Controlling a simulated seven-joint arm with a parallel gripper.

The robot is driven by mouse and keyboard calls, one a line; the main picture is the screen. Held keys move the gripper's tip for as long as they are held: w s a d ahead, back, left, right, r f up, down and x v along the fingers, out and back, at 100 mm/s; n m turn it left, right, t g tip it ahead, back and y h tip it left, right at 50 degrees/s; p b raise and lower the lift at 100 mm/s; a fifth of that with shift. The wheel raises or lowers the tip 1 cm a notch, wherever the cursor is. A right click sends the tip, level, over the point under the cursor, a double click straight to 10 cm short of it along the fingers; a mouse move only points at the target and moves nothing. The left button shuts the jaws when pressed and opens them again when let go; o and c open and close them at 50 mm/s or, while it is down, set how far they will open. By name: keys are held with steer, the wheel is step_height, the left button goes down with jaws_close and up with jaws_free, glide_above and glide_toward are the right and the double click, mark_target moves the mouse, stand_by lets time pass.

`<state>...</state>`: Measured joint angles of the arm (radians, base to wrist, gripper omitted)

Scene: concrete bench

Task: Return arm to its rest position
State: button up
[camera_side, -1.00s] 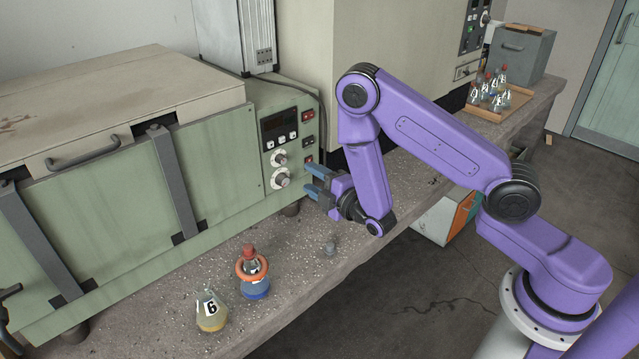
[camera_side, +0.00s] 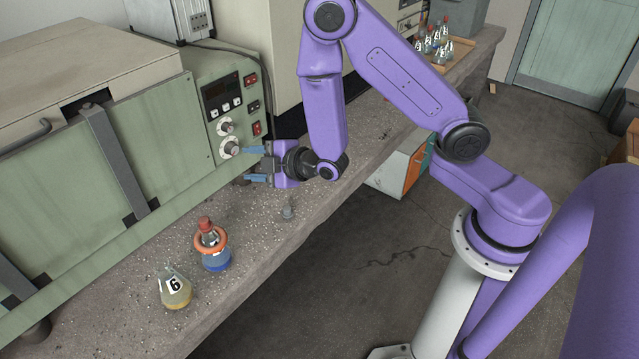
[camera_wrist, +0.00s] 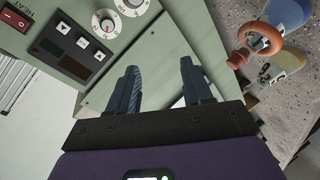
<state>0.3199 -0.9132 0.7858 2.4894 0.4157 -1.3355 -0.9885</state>
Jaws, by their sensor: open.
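My gripper (camera_side: 247,164) is in the side view, just right of the lower knob on the oven's control panel (camera_side: 232,108). Its blue fingers point left toward the panel, apart and with nothing between them. In the wrist view my gripper (camera_wrist: 158,68) also shows two spread, empty fingers in front of the green oven front. The panel's knobs (camera_wrist: 108,25) lie above and left of the fingers there. I cannot tell whether a fingertip touches the panel. My arm is bent, with its forearm hanging down over the bench.
A yellow-liquid flask labelled 6 (camera_side: 175,289) and a blue-liquid bottle with an orange ring (camera_side: 216,258) stand on the bench front. Several flasks (camera_side: 434,42) stand on a tray farther back.

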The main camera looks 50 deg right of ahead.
steer(key=s+a+r+g+y, duration=0.1)
steer(key=s+a+r+g, duration=0.15)
steer(key=s+g, duration=0.4)
steer(key=s+a+r+g+y, duration=0.2)
steer(key=s+a+g, duration=0.15)
steer(key=s, duration=0.65)
steer(key=s+d+r+g+h, duration=0.1)
steer(key=s+d+r+h, duration=0.1)
steer(key=s+d, duration=0.3)
steer(key=s+d+r+m+g+h, duration=0.1)
steer(key=s+d+r, duration=0.3)
steer(key=s, duration=0.7)
steer(key=shift+d+g+h, duration=0.8)
steer(key=shift+d+h, duration=0.1)
steer(key=shift+d, duration=0.35)
